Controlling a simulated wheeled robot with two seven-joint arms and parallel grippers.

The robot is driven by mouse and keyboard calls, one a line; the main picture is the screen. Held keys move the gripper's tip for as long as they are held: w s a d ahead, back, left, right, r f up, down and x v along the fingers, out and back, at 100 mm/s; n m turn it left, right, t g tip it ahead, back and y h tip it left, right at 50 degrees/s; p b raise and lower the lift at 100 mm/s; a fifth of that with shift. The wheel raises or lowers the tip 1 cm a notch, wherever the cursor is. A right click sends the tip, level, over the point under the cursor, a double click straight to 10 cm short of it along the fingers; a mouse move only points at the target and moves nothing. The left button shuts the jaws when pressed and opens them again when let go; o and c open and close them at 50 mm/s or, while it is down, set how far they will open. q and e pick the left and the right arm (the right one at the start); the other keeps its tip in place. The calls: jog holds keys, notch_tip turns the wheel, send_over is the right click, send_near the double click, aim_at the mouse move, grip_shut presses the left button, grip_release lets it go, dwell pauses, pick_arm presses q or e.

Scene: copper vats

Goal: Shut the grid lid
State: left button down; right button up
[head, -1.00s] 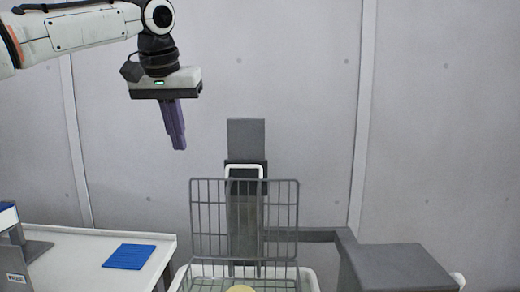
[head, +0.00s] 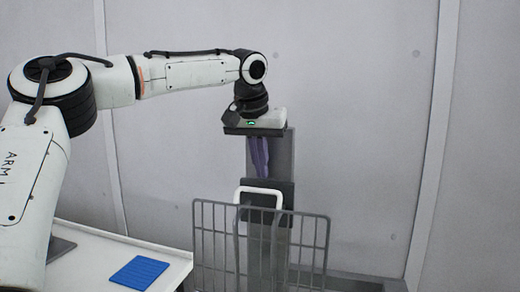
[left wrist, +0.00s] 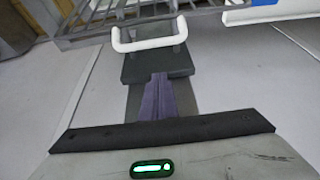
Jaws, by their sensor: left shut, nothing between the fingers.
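The grid lid (head: 300,212) is a grey wire lattice standing upright, open, at the bottom middle of the head view. Its lower edge is out of frame. In the left wrist view part of a grey grid (left wrist: 90,17) shows along the top edge. My left gripper (head: 260,172) has purple fingers pointing down and is shut and empty. In the head view it appears just above the lid's top edge, in front of a grey post. Its fingers (left wrist: 158,78) also show in the left wrist view. My right gripper is not in view.
A white loop handle (head: 263,191) on a dark block stands behind the lid, below my left fingers; the handle also shows in the left wrist view (left wrist: 150,41). A white table (head: 95,250) with a blue mat (head: 140,272) is at lower left. A plain wall closes the back.

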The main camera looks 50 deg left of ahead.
pick_arm(q)
jog(key=s, duration=0.1)
jog(key=s+d+f, duration=0.1)
jog(key=f, duration=0.1)
jog(key=shift+s+d, duration=0.25)
jog(key=shift+s, duration=0.15)
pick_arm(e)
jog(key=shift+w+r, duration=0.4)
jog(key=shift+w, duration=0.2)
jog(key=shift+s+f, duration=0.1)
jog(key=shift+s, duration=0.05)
